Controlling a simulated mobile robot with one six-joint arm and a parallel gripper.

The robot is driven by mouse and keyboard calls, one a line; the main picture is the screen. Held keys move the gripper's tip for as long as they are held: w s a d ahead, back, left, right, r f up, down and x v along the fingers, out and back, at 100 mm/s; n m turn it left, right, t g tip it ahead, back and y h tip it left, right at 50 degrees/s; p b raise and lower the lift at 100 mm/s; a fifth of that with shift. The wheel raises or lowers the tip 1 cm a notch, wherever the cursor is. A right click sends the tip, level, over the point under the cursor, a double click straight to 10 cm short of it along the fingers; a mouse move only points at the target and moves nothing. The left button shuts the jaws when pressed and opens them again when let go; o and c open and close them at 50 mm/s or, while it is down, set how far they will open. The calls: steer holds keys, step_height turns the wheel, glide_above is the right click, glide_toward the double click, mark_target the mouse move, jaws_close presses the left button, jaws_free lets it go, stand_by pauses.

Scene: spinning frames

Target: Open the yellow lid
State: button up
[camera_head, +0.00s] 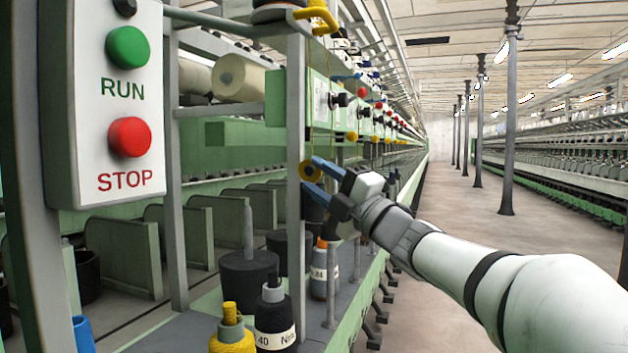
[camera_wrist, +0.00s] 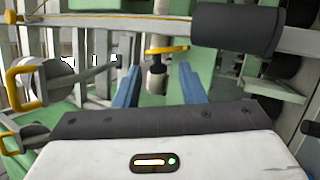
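I cannot clearly make out a lid. A yellow ring or disc (camera_head: 310,172) shows at my fingertips in the head view. In the wrist view a flat yellow disc (camera_wrist: 166,50) sits on a dark spindle just beyond and between the fingertips. A yellow bar handle (camera_wrist: 20,88) is on a grey round part at the left of the wrist view; a yellow handle (camera_head: 318,16) also shows at the top of the head view. My gripper (camera_head: 311,175) is open, its two blue fingers apart, with nothing visibly held. The wrist view also shows the open fingers (camera_wrist: 158,80).
A panel (camera_head: 105,100) with green RUN and red STOP buttons stands at the left. A grey post (camera_head: 295,130) is beside my fingers. Several bobbins, including a yellow one (camera_head: 232,340), stand on the ledge below. A dark roller (camera_wrist: 237,28) is at the upper right. The aisle (camera_head: 455,215) is clear.

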steer(key=p+v, duration=0.1)
steer(key=v, duration=0.6)
steer(key=shift+s+d+f, duration=0.2)
steer(key=shift+f, duration=0.05)
steer(key=w+d+r+m+t+h+p, duration=0.4)
steer(key=d+r+m+t+h+p, duration=0.15)
steer(key=m+h+p, duration=0.65)
steer(key=s+d+f+m+g+h+p, duration=0.1)
steer(key=s+d+m+g+h+p, duration=0.2)
steer(key=d+m+g+h+p, duration=0.5)
steer(key=s+a+f+m+g+y+p, duration=0.1)
steer(key=s+a+m+g+p, duration=0.2)
steer(key=s+p, duration=0.6)
steer(key=s+a+f+m+g+y+p, duration=0.1)
steer(key=s+m+g+p, duration=0.4)
steer(key=s+p, duration=0.5)
steer(key=shift+s+a+f+m+g+y, duration=0.3)
steer(key=shift+s+a+f+g, duration=0.15)
steer(key=shift+s+a+g, duration=0.65)
